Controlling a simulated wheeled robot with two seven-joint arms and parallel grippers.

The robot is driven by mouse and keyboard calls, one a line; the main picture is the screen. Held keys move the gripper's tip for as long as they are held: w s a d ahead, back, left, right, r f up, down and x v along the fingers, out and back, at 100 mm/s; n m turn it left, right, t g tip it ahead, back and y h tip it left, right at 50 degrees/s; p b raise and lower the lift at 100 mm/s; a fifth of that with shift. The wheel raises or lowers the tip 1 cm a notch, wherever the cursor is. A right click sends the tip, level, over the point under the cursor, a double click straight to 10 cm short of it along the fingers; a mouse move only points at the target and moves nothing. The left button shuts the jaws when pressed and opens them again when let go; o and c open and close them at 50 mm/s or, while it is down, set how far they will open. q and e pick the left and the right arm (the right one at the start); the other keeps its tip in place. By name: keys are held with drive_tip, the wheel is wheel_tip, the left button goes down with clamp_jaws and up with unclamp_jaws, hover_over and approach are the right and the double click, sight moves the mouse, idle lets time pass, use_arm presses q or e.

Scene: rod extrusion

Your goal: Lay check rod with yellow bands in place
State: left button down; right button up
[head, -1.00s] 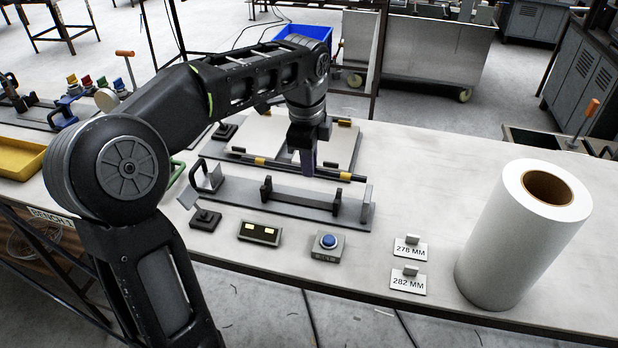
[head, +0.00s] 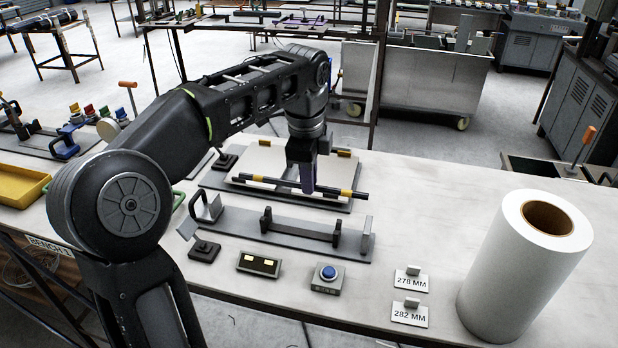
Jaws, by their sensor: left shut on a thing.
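My left gripper (head: 308,187) is shut on the dark check rod with yellow bands (head: 328,190). It grips the rod near its middle, with the fingers pointing down. The rod lies across the picture, with a yellow band toward each end. It shows in front of a pale flat plate (head: 282,160) on a dark base; whether it touches the plate I cannot tell. Nearer me is a grey gauge base (head: 300,238) with two dark upright supports (head: 266,219), (head: 338,233) and an end plate; no rod lies on the supports. My right gripper is not in view.
In front of the gauge are a box with two lit windows (head: 259,264), a blue button (head: 328,273) and cards marked 278 MM (head: 411,284) and 282 MM (head: 409,317). A large white roll (head: 520,270) stands at right. A yellow tray (head: 20,186) is at left.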

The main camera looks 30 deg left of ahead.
use_arm(q)
drive_tip(key=shift+w+d+r+p, duration=0.2)
drive_tip(key=shift+d+r+p, duration=0.25)
drive_tip(key=shift+d+r, duration=0.3)
drive_tip(key=shift+r, duration=0.2)
